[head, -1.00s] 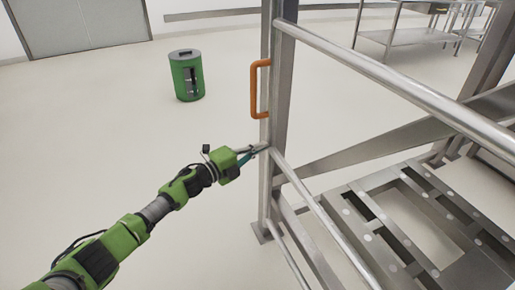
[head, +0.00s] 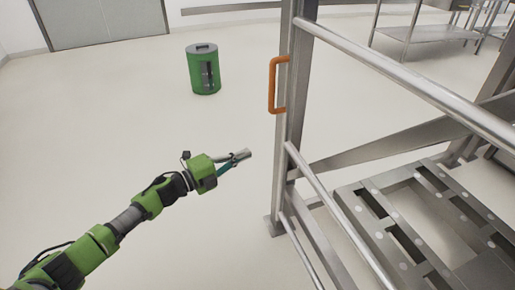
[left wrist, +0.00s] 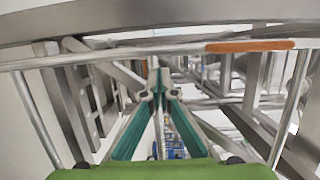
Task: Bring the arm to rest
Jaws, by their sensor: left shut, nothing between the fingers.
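My left gripper (head: 243,156) is at the end of my green arm, left of the metal frame's post, in the head view. It is shut and empty, and a gap of floor shows between its tip and the post. In the left wrist view the two teal-sided fingers (left wrist: 157,88) come together at their tips. My right gripper is not in view.
A steel frame (head: 295,120) with rails and a platform fills the right side; an orange handle (head: 273,86) is on its post. The handle also shows in the left wrist view (left wrist: 250,46). A green bin (head: 203,70) stands farther back. Floor at left is clear.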

